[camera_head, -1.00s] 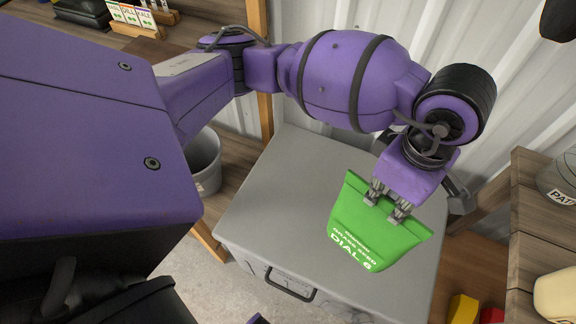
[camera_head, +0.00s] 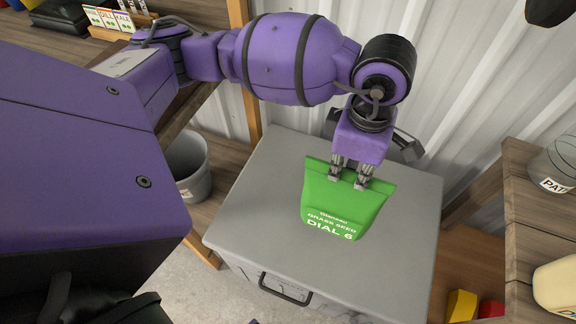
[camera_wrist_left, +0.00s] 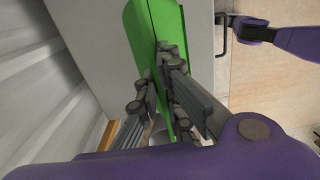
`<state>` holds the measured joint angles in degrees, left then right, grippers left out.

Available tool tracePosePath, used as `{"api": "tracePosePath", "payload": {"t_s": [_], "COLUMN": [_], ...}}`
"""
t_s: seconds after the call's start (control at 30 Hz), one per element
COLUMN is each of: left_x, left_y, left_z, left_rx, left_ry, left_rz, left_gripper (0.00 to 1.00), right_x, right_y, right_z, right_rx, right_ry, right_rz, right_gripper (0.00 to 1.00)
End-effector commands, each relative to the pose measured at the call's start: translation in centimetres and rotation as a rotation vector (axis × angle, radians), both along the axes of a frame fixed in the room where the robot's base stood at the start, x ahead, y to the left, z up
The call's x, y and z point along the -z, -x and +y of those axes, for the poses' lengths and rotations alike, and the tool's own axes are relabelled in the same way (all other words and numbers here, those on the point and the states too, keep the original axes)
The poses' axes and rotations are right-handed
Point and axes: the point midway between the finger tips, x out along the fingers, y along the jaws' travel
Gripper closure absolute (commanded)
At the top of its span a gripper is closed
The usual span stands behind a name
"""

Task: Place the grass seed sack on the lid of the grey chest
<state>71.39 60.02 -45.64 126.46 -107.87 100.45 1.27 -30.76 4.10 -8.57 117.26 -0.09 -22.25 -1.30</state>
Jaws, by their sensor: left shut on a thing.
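The green grass seed sack (camera_head: 342,207) hangs upright from my left gripper (camera_head: 350,181), which is shut on its top edge. The sack is in front of the lid of the grey chest (camera_head: 262,205) in the head view, over its middle. I cannot tell whether its bottom touches the lid. In the left wrist view the sack (camera_wrist_left: 155,40) runs between the fingers of my left gripper (camera_wrist_left: 160,95), with the grey lid (camera_wrist_left: 203,45) beyond it. My right gripper is not clearly in view; a purple arm part shows at the upper right of the wrist view.
A grey bucket (camera_head: 188,167) stands left of the chest. A wooden shelf (camera_head: 535,215) with a paint can (camera_head: 555,165) and a pale container (camera_head: 556,288) is at the right. Yellow and red items (camera_head: 462,306) lie low at right. A corrugated wall (camera_head: 440,90) closes the back.

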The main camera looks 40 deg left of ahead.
Motion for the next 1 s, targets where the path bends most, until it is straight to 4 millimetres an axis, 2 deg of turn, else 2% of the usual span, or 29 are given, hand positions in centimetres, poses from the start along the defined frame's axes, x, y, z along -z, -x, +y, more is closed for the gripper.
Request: {"api": "tracePosePath", "payload": {"t_s": [0.1, 0.3, 0.57, 0.63, 0.83, 1.0], "left_x": [1.9, 3.9, 4.9, 5.5, 8.1, 8.4], "left_y": [-0.4, -1.0, -1.3, -1.3, -1.3, -1.4], "left_z": [1.5, 3.1, 3.8, 4.4, 4.2, 4.2], "left_rx": [-0.002, 0.000, 0.001, 0.001, 0.002, 0.003], "left_ry": [-0.001, 0.003, 0.003, 0.002, 0.005, 0.004], "left_rz": [-0.002, -0.005, -0.005, -0.005, -0.005, -0.006], "left_gripper": [1.00, 1.00, 1.00, 1.00, 1.00, 1.00], "right_x": [0.1, 0.1, 0.0, 0.0, -0.1, -0.1], "right_y": [0.4, 0.6, 0.2, 0.0, -0.6, -0.6], "right_z": [-0.1, -0.1, -0.1, 0.0, 0.1, 0.1], "right_rx": [0.002, 0.002, 0.002, 0.000, -0.002, -0.002], "right_ry": [0.001, 0.001, 0.000, 0.000, -0.001, -0.001], "right_rz": [0.008, 0.010, 0.004, 0.000, -0.009, -0.010], "right_gripper": [1.00, 1.00, 1.00, 1.00, 1.00, 1.00]}}
